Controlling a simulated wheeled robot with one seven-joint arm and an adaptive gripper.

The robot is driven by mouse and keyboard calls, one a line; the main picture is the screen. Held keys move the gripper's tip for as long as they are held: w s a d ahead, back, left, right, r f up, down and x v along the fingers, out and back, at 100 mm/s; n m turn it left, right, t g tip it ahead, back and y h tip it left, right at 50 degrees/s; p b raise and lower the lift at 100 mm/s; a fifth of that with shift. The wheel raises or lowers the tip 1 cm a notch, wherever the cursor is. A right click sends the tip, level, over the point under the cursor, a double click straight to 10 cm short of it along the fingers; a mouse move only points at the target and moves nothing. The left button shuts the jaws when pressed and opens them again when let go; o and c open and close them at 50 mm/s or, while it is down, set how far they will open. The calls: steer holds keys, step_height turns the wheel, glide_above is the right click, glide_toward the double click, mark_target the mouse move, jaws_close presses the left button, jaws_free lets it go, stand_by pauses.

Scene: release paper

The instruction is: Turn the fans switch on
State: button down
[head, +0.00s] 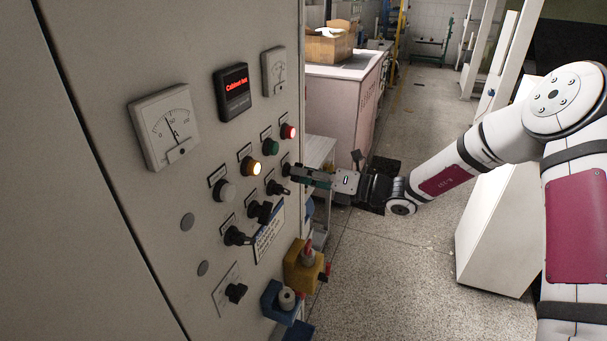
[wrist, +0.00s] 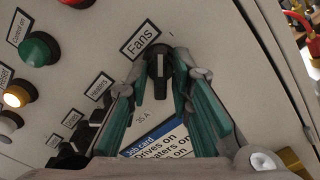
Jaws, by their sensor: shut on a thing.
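The fans switch is a black rotary knob (wrist: 159,64) with a pale pointer line, just below the white "Fans" label (wrist: 141,39) on the cabinet panel. Its pointer line runs roughly up and down in the wrist view. My gripper (wrist: 162,88) has its green fingers on both sides of the knob and is shut on it. In the head view my gripper (head: 302,174) reaches the panel from the right at the end of the knob row, and its fingers mostly hide the fans switch there.
Other black knobs (head: 260,211) run down-left along the panel (head: 120,240). Above them are red (head: 289,132), green (head: 271,147), lit amber (head: 253,168) and white lamps (head: 225,191). A job card (wrist: 160,143) lies below the switch. Yellow (head: 304,266) and blue sockets (head: 280,302) stick out below.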

stand_by(0.3)
steer(key=c, duration=1.7)
jaws_free()
steer(key=v, duration=1.2)
steer(key=s+a+r+n+g+h, duration=0.1)
steer(key=s+r+n+g+h, duration=0.25)
steer(key=s+n, duration=0.45)
steer(key=s+a+r+n+g+h, duration=0.2)
steer(key=s+n+g+h, duration=0.15)
steer(key=s+n, duration=0.45)
steer(key=s+d+r+n+t+h, duration=0.2)
steer(key=s+d+r+n+h, duration=0.1)
steer(key=s+d+n, duration=0.1)
steer(key=s+d+r+n+t+h, duration=0.2)
steer(key=s+d+r+n+h, duration=0.1)
steer(key=s+n, duration=0.3)
steer(key=s+d+r+n+t+h, duration=0.2)
steer(key=s+d+r+n+h, duration=0.1)
steer(key=s+d+n+h, duration=0.1)
steer(key=shift+s+d+r+n, duration=0.2)
steer(key=shift+s+d+n, duration=0.4)
steer(key=shift+s+d, duration=0.35)
